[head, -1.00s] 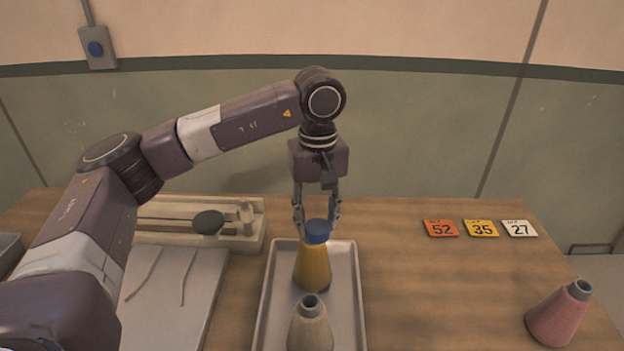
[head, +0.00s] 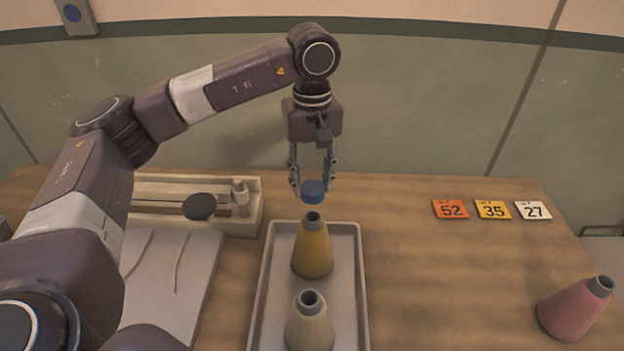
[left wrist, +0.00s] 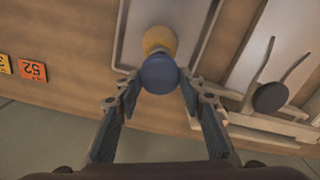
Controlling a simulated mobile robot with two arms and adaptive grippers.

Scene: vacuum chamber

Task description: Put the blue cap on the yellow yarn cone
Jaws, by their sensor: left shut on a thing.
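My left gripper (head: 313,188) is shut on the blue cap (head: 313,191). The cap is held just above or behind the top of the yellow yarn cone (head: 312,250). The cone stands upright in a tray (head: 360,265), and its open grey tip shows uncovered in the head view. In the left wrist view the blue cap (left wrist: 159,74) sits between the fingertips and hides part of the yellow cone (left wrist: 158,38). My right gripper is not in view.
A cream cone (head: 309,322) stands in the tray in front of the yellow one. A pink cone (head: 577,308) is at the right. Number cards (head: 492,209) lie at the back right. A wooden fixture (head: 190,205) is on the left. The table between tray and pink cone is clear.

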